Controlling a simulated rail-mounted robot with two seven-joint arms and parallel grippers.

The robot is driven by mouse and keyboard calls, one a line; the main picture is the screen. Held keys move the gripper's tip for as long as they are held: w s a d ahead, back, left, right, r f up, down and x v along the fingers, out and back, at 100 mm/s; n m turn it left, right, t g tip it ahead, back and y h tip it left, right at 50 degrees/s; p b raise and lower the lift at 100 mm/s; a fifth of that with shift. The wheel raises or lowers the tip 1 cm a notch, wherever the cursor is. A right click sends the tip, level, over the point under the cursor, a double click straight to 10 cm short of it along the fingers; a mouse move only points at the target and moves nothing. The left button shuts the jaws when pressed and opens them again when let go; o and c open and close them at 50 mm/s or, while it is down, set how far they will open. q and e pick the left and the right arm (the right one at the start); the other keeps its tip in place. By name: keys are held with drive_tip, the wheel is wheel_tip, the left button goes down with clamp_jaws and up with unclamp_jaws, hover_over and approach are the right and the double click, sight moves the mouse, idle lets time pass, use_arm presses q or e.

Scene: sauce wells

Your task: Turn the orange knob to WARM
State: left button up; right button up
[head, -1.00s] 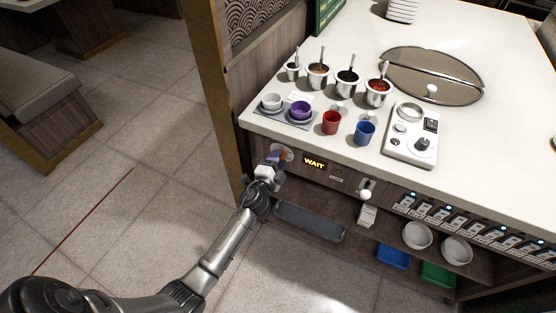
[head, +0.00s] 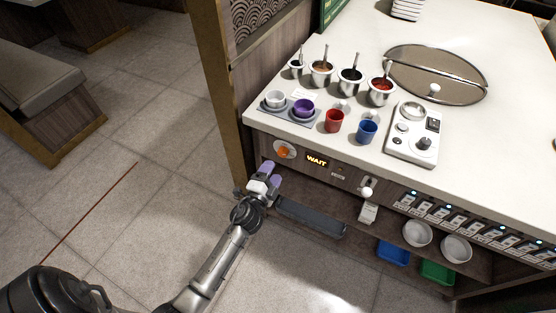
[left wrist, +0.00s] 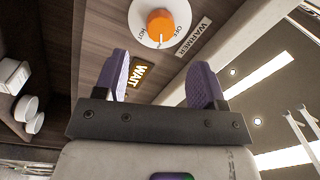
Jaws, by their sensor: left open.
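The orange knob (head: 283,152) sits on a round white dial on the counter's front panel, left of the lit WAIT display (head: 316,161). In the left wrist view the knob (left wrist: 160,25) shows near the top, with OFF and HOT printed on the dial and a WARMER label (left wrist: 194,36) beside it. A pale mark shows at the knob's lower edge there; which setting it marks I cannot tell. My left gripper (head: 271,173), with purple finger pads, is open and empty, below and apart from the knob. My right gripper is not in view.
A white-handled lever (head: 367,191) stands right of the display. A dark shelf tray (head: 312,216) lies just right of my left gripper. Cups and sauce pots stand on the countertop above. A wooden post (head: 222,90) rises at left; the floor in front is clear.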

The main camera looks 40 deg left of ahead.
use_arm(q)
drive_tip(key=v, duration=0.7)
drive_tip(key=shift+p, duration=0.3)
drive_tip(key=shift+a, duration=0.1)
